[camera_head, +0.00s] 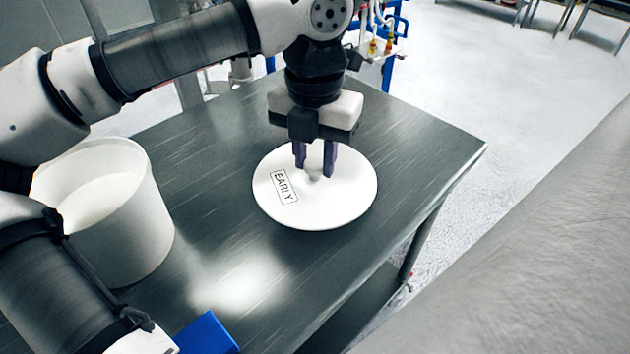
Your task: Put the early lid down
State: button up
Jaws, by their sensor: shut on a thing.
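The early lid (330,207) is a round white disc with a label reading "EARLY" on its left part. It is over the dark metal table (215,170), right of the white bucket. My gripper (314,174) points down at the lid's middle and is shut on its small knob, which is mostly hidden between the fingers. I cannot tell whether the lid touches the table or hangs just above it.
An open white bucket (146,232) with pale contents stands at the left of the table, partly hidden by my arm. A blue object (207,334) is at the bottom edge. The table is clear around the lid, and its right edge (440,205) is close by.

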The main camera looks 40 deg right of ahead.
aim_at(315, 185)
jog(key=shift+f, duration=3.05)
jog(key=shift+f, duration=0.1)
jog(key=shift+f, duration=0.1)
jog(key=o, duration=0.9)
jog(key=shift+o, duration=0.3)
jog(key=shift+r, duration=0.2)
notch_tip(315, 185, up, 12)
jog(key=shift+r+b, duration=0.1)
jog(key=shift+b, duration=0.2)
